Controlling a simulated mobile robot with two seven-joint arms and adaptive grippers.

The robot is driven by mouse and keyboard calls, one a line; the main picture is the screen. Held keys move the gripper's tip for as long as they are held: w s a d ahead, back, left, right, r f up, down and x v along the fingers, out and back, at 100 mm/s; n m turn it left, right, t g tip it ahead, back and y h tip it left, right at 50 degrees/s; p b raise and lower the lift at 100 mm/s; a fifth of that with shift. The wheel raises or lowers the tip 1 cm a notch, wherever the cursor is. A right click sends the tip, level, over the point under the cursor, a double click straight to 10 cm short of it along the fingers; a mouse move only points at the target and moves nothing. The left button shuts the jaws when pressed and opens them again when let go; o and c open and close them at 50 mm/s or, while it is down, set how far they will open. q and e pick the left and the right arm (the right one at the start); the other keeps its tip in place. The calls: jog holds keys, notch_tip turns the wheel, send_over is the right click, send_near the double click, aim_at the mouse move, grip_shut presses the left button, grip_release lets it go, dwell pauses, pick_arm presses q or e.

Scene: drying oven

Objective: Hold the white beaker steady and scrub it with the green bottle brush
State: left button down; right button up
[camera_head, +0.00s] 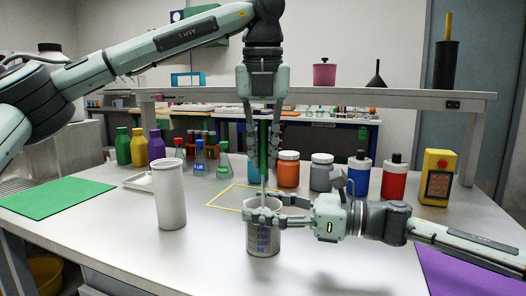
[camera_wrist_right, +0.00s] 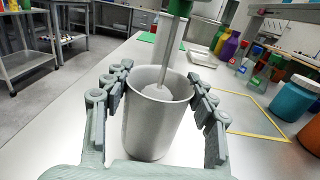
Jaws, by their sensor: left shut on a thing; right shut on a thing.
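The white beaker (camera_head: 263,242) with blue volume marks stands upright on the table, near the front middle. My right gripper (camera_head: 264,213) is shut on it from the right. In the right wrist view its fingers lie on either side of the beaker (camera_wrist_right: 152,135). My left gripper (camera_head: 263,125) points straight down above the beaker and is shut on the green handle of the bottle brush (camera_head: 263,150). In the right wrist view the brush's grey shaft (camera_wrist_right: 169,52) enters the beaker's mouth, and its pale head (camera_wrist_right: 158,92) is inside. The head's lower part is hidden.
A tall white cylinder (camera_head: 170,197) stands left of the beaker. A yellow outline (camera_head: 222,197) lies behind the beaker. A green mat (camera_head: 55,198) and a purple mat (camera_head: 462,275) flank the workspace.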

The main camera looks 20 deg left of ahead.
pick_arm(q)
jog(key=shift+f, duration=0.8)
dwell(0.4)
jog(key=shift+a, duration=0.15)
jog(key=shift+d, duration=0.7)
jog(key=shift+a, duration=0.1)
jog(key=shift+a, duration=1)
jog(key=shift+d, duration=0.55)
jog(key=shift+s+a, duration=0.35)
jog(key=shift+a, duration=0.05)
jog(key=shift+w+d, duration=0.1)
